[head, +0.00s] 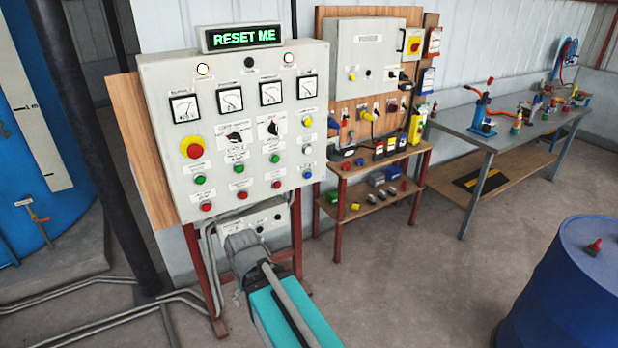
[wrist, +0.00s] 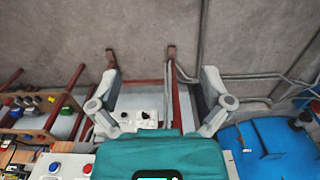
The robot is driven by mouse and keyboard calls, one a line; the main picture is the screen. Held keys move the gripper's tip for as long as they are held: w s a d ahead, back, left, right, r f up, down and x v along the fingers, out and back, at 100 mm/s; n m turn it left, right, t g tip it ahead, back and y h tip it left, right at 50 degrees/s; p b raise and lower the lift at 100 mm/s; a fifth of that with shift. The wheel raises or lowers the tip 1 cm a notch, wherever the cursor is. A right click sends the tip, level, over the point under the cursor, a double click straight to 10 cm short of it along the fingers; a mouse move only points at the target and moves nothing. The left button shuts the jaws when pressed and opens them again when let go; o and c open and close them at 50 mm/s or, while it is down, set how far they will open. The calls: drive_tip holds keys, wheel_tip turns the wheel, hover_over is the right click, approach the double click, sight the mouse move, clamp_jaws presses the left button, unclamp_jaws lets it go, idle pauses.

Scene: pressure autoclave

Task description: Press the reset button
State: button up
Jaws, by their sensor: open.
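A grey control panel (head: 225,115) stands upright at left centre in the head view. A green-lit "RESET ME" sign (head: 242,36) sits on top of it. The panel carries a red mushroom button on yellow (head: 192,148), green buttons such as one (head: 200,180), red buttons such as one (head: 206,207), and white, yellow and blue ones at right. Their labels are too small to read, so I cannot tell which is the reset button. My gripper (wrist: 160,77) is open and empty in the wrist view, its two fingers spread apart. My arm reaches toward the panel's lower part, below the buttons.
A small lower box (head: 265,218) hangs under the panel between red legs. A shelf (head: 375,200) with electrical parts and a metal workbench (head: 510,135) stand to the right. A blue drum (head: 570,290) is at lower right. A dark post (head: 95,130) stands left of the panel.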

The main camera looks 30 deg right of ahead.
clamp_jaws()
idle(1.4)
